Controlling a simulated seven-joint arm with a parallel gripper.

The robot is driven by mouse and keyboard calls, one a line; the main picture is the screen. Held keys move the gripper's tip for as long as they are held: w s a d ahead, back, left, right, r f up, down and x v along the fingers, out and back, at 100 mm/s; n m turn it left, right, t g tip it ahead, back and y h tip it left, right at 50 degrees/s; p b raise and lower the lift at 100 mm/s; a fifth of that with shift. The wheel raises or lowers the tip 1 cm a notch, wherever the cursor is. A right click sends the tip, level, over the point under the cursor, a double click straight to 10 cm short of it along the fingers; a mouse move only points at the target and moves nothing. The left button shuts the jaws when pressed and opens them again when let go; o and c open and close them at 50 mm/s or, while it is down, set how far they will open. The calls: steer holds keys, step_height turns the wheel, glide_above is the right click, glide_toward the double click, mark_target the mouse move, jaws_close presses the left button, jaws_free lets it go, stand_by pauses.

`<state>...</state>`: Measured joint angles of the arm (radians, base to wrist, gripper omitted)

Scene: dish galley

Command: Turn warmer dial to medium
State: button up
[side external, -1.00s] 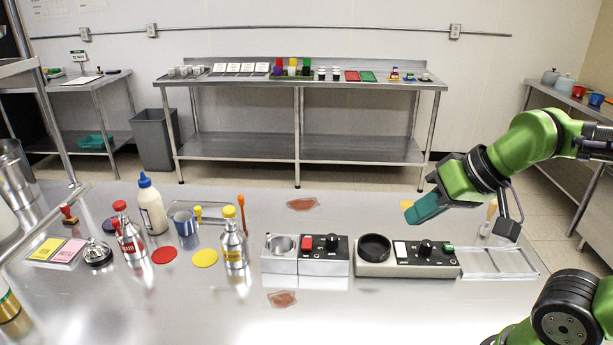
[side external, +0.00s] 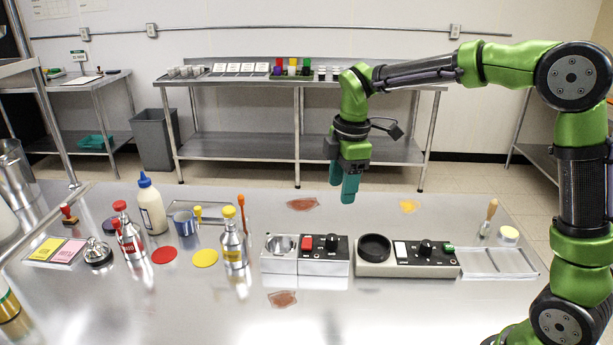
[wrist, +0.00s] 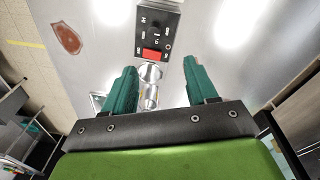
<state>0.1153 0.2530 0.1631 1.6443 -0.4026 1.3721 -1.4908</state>
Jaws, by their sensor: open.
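Two control units stand on the steel counter; I cannot tell for sure which is the warmer. The left unit (side external: 310,268) has a metal cup (side external: 283,245), a red switch (side external: 306,243) and a black dial (side external: 331,243). The right unit (side external: 400,271) has a round black plate (side external: 374,247), a white switch (side external: 400,248), a black dial (side external: 426,247) and a green part (side external: 448,247). My gripper (side external: 343,187) is open and empty, fingers down, above and behind the units. In the wrist view, the left unit's dial (wrist: 155,37) lies beyond the fingertips; its markings are too small to read.
A yellow-capped bottle (side external: 234,248) with an orange-topped stick stands left of the units. A shallow metal tray (side external: 497,263) adjoins the right unit. Reddish patches (side external: 303,204) mark the counter behind and in front. The counter front is mostly clear.

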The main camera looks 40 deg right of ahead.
mark_target(332, 237)
steer(key=f+n, duration=0.2)
steer(key=f, duration=0.3)
steer(key=w+f+n, duration=0.1)
steer(key=f+n, duration=0.1)
steer(key=f, duration=0.3)
steer(key=w+f+n, duration=0.1)
steer(key=f+n, duration=0.2)
steer(key=f, duration=0.2)
steer(key=shift+w+d+f, duration=0.15)
steer(key=c, duration=1.1)
steer(key=shift+o, duration=0.2)
